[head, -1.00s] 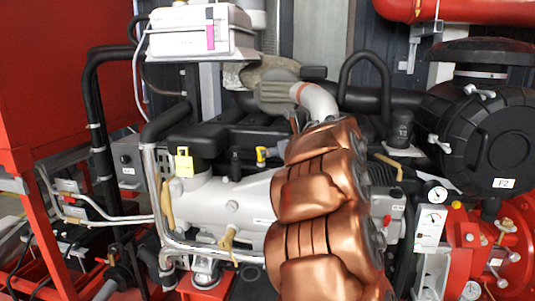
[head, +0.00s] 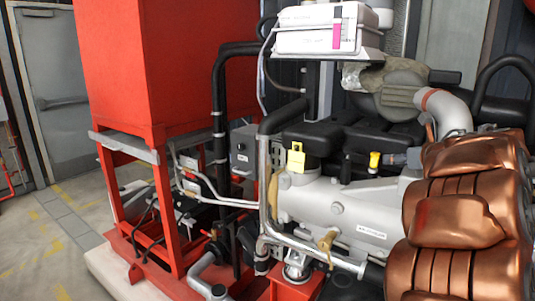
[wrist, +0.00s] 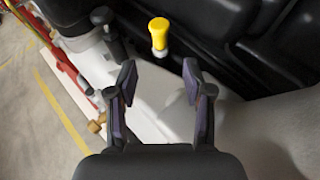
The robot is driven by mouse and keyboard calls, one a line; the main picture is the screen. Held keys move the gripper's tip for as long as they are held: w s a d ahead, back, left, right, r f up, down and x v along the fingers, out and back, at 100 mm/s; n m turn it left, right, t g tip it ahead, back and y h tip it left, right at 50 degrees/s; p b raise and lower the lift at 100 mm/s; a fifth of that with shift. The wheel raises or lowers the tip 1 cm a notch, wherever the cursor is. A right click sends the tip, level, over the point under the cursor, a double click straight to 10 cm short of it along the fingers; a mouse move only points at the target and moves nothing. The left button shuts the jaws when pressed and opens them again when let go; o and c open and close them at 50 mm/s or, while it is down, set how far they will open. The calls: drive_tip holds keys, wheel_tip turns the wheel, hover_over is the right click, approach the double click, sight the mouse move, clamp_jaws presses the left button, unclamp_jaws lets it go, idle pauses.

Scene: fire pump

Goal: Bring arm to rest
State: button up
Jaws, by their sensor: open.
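My gripper (wrist: 160,92) shows in the wrist view with its two dark fingers spread apart and nothing between them. A yellow-capped handle (wrist: 158,30) stands beyond the fingertips, apart from them. In the head view a yellow cap (head: 375,159) shows on the engine, near its middle. My copper-coloured arm (head: 465,215) fills the right side of the head view. The gripper itself cannot be made out in the head view.
The grey engine block (head: 335,210) and black engine parts lie left of my arm. A red tank on a red frame (head: 150,65) stands further left. Open floor (head: 40,240) and a grey door (head: 60,85) are at the far left. A white box (head: 320,40) is above the engine.

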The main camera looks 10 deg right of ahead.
drive_tip(key=shift+w+r, duration=0.15)
drive_tip(key=shift+r, duration=0.2)
wheel_tip(320, 180, up, 10)
drive_tip(key=s+f+m+t+h+p, duration=0.1)
drive_tip(key=s+m+h, duration=0.2)
drive_tip(key=m+h, duration=0.85)
drive_tip(key=s+a+f+m+g+y+p, duration=0.1)
drive_tip(key=s+a+f+m+g+y, duration=0.2)
drive_tip(key=s+a+f+m+g, duration=0.5)
drive_tip(key=s+a+f+m+g+y+p, duration=0.15)
drive_tip(key=s+a+f+m+y, duration=0.25)
drive_tip(key=s+a+f+m, duration=0.55)
drive_tip(key=s+a+f+m+g+y, duration=0.2)
drive_tip(key=s+a+f+m+g, duration=0.1)
drive_tip(key=s+a+f, duration=0.3)
drive_tip(key=s+a+f+m+g+y, duration=0.3)
drive_tip(key=s+a+f, duration=0.4)
drive_tip(key=s+a, duration=0.3)
drive_tip(key=s, duration=0.3)
drive_tip(key=shift+g, duration=0.35)
drive_tip(key=shift+c, duration=0.9)
drive_tip(key=shift+s, duration=0.1)
